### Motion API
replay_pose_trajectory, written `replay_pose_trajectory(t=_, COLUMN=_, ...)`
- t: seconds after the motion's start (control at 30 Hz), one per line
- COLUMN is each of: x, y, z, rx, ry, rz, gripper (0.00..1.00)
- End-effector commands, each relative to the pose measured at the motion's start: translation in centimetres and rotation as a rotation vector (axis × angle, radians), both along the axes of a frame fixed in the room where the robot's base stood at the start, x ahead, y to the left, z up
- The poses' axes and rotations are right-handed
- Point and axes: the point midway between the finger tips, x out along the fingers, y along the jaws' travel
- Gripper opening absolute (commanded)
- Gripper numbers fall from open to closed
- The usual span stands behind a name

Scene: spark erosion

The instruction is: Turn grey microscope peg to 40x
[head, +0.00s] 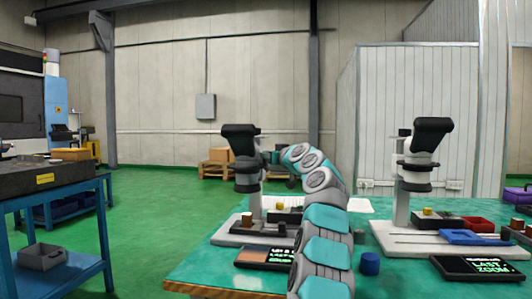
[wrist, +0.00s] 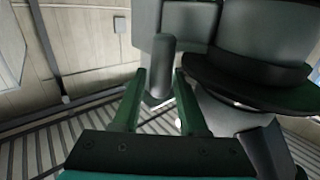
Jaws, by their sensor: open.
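The left microscope (head: 240,145) has a dark head on a light column and stands on the green table. In the wrist view its dark body (wrist: 265,50) fills the upper right. A grey peg (wrist: 162,55) sticks out from it. My gripper (wrist: 160,78) is open, with one green finger on each side of the peg's rounded end. I cannot tell if either finger touches it. In the head view my gripper (head: 272,157) is small beside the microscope head, and the peg cannot be made out. No zoom marking is legible on the peg.
A second microscope (head: 427,150) stands at the right. A display (head: 265,256) lies before the left one, partly hidden by my arm; another display (head: 478,268) reads "LAST ZOOM". A blue cylinder (head: 370,263), a blue tray (head: 470,238) and a red tray (head: 477,224) are on the table.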

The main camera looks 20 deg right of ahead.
Motion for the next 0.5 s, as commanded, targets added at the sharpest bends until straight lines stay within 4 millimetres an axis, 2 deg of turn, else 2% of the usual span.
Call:
replay_pose_trajectory(t=0.27, x=0.03, y=-0.01, z=0.00, rx=0.000, ry=0.000, rz=0.000, gripper=0.41)
replay_pose_trajectory(t=0.5, x=0.02, y=0.00, z=0.01, rx=0.000, ry=-0.001, rz=0.000, gripper=0.14)
